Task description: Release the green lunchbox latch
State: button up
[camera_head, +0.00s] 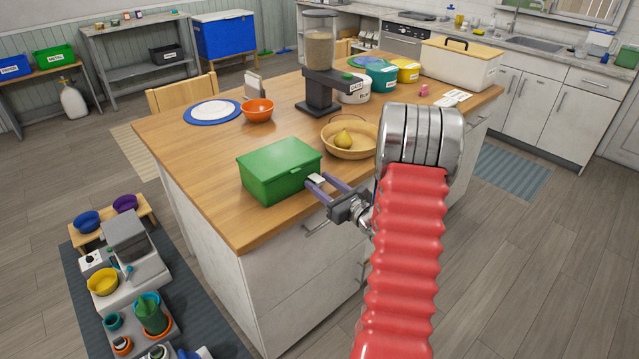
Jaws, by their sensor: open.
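The green lunchbox (277,167) sits with its lid closed near the front edge of the wooden island top. A small pale latch (316,181) shows at its right end. My gripper (316,183) is open, with its two purple-grey fingers reaching left to the latch, one on each side of it. I cannot tell whether the fingers touch the latch or the box. My red and silver arm comes in from the lower right.
On the island top (190,150), a basket with a pear (344,139) stands right behind the lunchbox. An orange bowl (258,110), a plate (213,112) and a dispenser (320,65) stand further back. Free wood lies left of the lunchbox.

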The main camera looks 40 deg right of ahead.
jog(key=shift+w, duration=0.4)
jog(key=shift+c, duration=0.2)
jog(key=c, duration=1)
jog(key=shift+f, duration=0.1)
jog(key=shift+w+f+t, duration=0.1)
jog(key=shift+f+t, duration=0.1)
jog(key=shift+t, duration=0.5)
jog(key=shift+w+f+t, duration=0.1)
jog(key=shift+f+t, duration=0.1)
jog(key=shift+t, duration=0.5)
jog(key=shift+s, duration=0.1)
jog(key=o, duration=1)
